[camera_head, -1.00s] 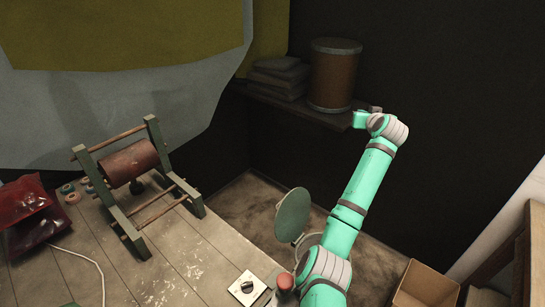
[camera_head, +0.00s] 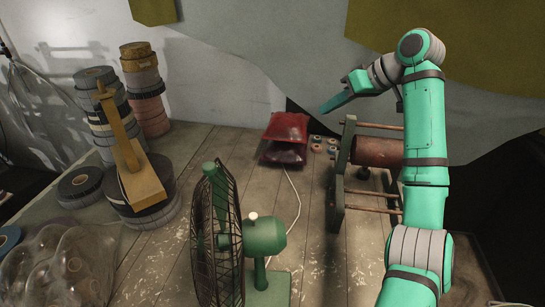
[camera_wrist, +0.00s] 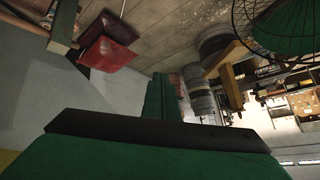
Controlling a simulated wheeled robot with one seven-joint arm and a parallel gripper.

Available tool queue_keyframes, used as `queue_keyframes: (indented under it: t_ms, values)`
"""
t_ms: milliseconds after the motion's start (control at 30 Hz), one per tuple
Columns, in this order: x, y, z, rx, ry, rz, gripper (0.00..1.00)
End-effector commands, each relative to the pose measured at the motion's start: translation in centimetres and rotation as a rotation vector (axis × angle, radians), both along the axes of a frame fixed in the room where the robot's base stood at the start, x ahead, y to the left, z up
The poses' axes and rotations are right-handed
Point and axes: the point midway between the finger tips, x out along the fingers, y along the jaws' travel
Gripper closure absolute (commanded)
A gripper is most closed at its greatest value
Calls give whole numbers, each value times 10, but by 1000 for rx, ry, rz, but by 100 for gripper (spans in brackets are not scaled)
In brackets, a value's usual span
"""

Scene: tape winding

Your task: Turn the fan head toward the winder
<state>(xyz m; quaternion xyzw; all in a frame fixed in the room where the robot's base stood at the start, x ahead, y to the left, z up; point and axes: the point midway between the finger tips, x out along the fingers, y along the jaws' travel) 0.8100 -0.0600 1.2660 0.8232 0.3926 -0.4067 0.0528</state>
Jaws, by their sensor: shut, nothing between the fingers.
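The green table fan stands at the front middle of the table. Its round wire-caged head (camera_head: 215,245) faces left, away from the winder, with the motor housing (camera_head: 266,238) on its right. The winder, a green frame with wooden bars and a dark red roller (camera_head: 376,152), stands to the right of the fan, partly behind my arm. My gripper (camera_head: 326,107) is shut and empty, raised above the table's back edge and pointing left, apart from the fan. In the wrist view my shut fingers (camera_wrist: 160,95) point toward the tape stacks; the fan (camera_wrist: 285,28) is at upper right.
Stacked tape rolls (camera_head: 145,85) and a wooden holder on rolls (camera_head: 140,180) stand left of the fan. A clear plastic bag (camera_head: 60,270) lies at front left. Red packets (camera_head: 285,138) lie at the back, with a white cord running toward the fan. Bare table lies between.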

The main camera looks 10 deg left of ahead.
Motion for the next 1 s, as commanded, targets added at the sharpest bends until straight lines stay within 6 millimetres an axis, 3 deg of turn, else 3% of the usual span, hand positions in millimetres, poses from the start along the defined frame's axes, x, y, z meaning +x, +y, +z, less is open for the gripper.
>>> queue_keyframes:
  t_ms: [33,100,233,333,567,1000]
  values:
    - [-12,45,-4,-20,60,90,100]
    - [-33,94,-10,-47,141,202,100]
    - [-66,152,-18,-93,258,346,100]
    - [-80,171,-21,-113,304,400,100]
    - [-88,188,-39,-118,319,420,100]
    - [-98,230,-105,-118,317,413,100]
